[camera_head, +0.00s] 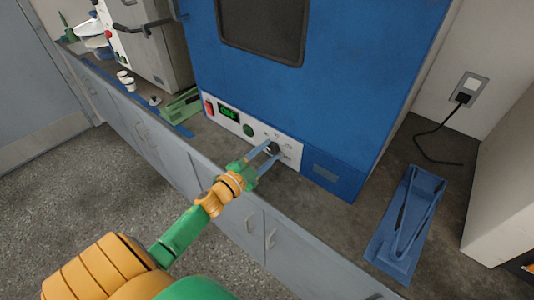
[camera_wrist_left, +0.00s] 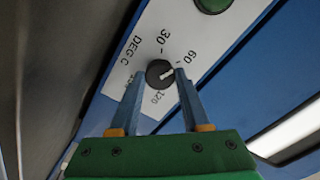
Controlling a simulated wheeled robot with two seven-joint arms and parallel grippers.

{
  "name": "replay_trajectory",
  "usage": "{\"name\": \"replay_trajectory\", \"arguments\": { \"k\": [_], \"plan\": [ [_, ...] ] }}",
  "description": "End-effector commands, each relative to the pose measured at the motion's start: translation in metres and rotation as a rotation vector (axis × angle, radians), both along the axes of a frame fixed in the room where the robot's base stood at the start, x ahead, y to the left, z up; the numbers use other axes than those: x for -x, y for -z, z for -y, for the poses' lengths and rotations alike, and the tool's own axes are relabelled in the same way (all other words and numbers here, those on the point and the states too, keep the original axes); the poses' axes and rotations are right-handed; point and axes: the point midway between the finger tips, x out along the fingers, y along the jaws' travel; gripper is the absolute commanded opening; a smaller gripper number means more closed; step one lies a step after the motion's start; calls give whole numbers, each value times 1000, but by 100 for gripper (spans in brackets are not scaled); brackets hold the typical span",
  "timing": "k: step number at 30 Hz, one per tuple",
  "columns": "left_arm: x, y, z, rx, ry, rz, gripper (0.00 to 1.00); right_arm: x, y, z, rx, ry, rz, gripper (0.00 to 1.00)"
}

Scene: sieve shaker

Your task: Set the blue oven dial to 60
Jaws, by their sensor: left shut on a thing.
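The blue oven (camera_head: 300,85) stands on the counter with a white control panel along its lower front. Its small black dial (camera_head: 273,147) is at the panel's right part. In the left wrist view the dial (camera_wrist_left: 157,69) has a white pointer mark directed up and right, roughly toward the printed 60. The scale shows 30, 60 and 120; a finger covers part of the scale. My left gripper (camera_head: 273,149) is shut on the dial, with one blue finger on each side of it. My right gripper is not in view.
On the panel are a red switch (camera_head: 209,107), a green display (camera_head: 229,112) and a green round button (camera_head: 249,130). Green items and small cups (camera_head: 127,81) stand at left.

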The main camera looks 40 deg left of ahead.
Motion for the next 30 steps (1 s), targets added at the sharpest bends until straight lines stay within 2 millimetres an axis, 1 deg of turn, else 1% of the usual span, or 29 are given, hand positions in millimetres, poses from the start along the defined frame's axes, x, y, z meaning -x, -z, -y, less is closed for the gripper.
{"name": "replay_trajectory", "arguments": {
  "k": [6, 12, 28, 29, 30],
  "plan": [
    [0, 1, 0, -104, 0, 7, 0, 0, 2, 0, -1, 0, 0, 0],
    [0, 1, 0, -155, -1, 10, 0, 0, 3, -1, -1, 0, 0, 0],
    [0, 1, 0, -173, 0, 11, 0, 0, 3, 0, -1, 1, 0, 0],
    [0, 1, 0, -173, 0, 11, 55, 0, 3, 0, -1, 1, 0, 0],
    [0, 1, 0, -173, 0, 11, 65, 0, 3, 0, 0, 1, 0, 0]
  ]
}}
